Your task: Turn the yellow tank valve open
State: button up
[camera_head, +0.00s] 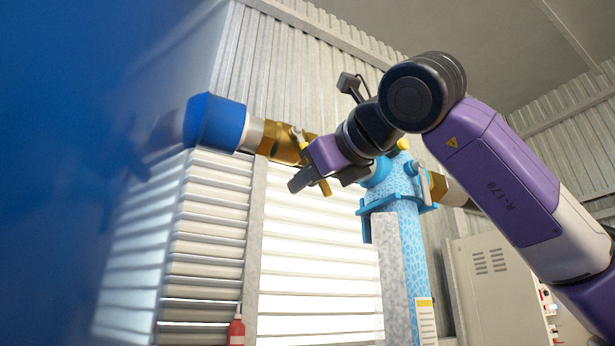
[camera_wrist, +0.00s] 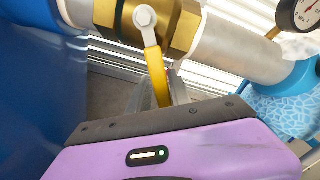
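The yellow valve handle (camera_wrist: 157,72) hangs from a bolt on the brass valve body (camera_wrist: 183,27) in the wrist view. Its lower part passes between my fingers behind the dark plate of my gripper (camera_wrist: 160,95). The fingers sit close on both sides of the handle and look shut on it; the exact contact is partly hidden by the plate. In the head view the brass valve (camera_head: 283,142) sits on the pipe, and the yellow handle tip (camera_head: 325,187) shows below my gripper (camera_head: 322,178). The handle stands across the pipe.
A blue tank with a blue pipe collar (camera_head: 215,123) fills the left. A light blue receiver column (camera_head: 412,235) stands right of the valve. A pressure gauge (camera_wrist: 306,12) is close by at upper right. A grey cabinet (camera_head: 490,285) and red bottle (camera_head: 236,330) are lower down.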

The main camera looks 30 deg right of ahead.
jog(key=s+b, duration=0.3)
jog(key=s, duration=0.4)
jog(key=shift+s, duration=0.4)
jog(key=shift+a, duration=0.1)
dwell(1.9)
